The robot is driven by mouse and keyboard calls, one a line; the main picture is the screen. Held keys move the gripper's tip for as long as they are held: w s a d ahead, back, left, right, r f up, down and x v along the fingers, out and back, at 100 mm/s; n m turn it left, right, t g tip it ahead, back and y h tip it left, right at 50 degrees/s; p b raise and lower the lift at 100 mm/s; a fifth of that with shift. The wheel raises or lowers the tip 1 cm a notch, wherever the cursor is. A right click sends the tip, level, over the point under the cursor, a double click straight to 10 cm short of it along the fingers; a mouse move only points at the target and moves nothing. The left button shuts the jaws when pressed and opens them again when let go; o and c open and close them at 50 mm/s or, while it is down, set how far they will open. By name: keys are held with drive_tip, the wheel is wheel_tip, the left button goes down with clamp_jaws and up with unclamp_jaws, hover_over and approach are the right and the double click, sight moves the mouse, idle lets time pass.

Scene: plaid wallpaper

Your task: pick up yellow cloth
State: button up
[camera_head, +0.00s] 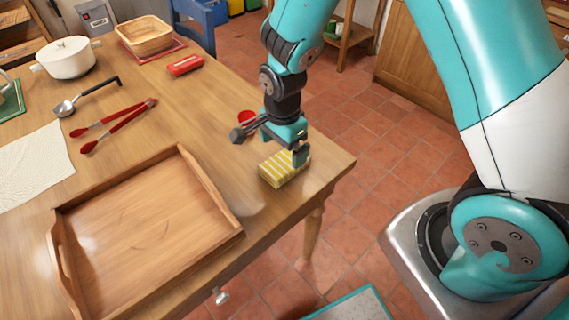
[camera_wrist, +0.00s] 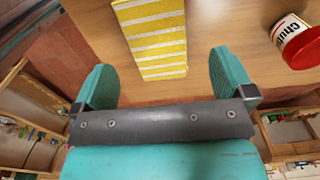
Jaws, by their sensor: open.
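The yellow cloth (camera_head: 283,170) is a folded, white-striped block lying near the right corner of the wooden table. My gripper (camera_head: 272,148) is just above it in the head view, with one finger in front of the cloth. In the wrist view the cloth (camera_wrist: 154,38) shows between and beyond the two teal fingertips of my gripper (camera_wrist: 160,80). The fingers are spread wide, and a gap shows on each side of the cloth. Nothing is held.
A can with a red lid (camera_wrist: 298,42) stands close to the cloth; its red top (camera_head: 247,117) shows behind my gripper. A wooden tray (camera_head: 213,190) lies to the left. Red tongs (camera_head: 118,126), a ladle (camera_head: 88,96) and a white pot (camera_head: 66,57) are farther off.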

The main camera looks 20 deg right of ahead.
sight(285, 161)
drive_tip(key=f, duration=0.5)
drive_tip(key=shift+d+f, duration=0.2)
drive_tip(key=shift+f, duration=0.2)
drive_tip(key=c, duration=1.1)
drive_tip(key=shift+r, duration=0.15)
wheel_tip(285, 161, up, 20)
drive_tip(key=shift+f+p, duration=0.1)
drive_tip(key=shift+p, duration=0.45)
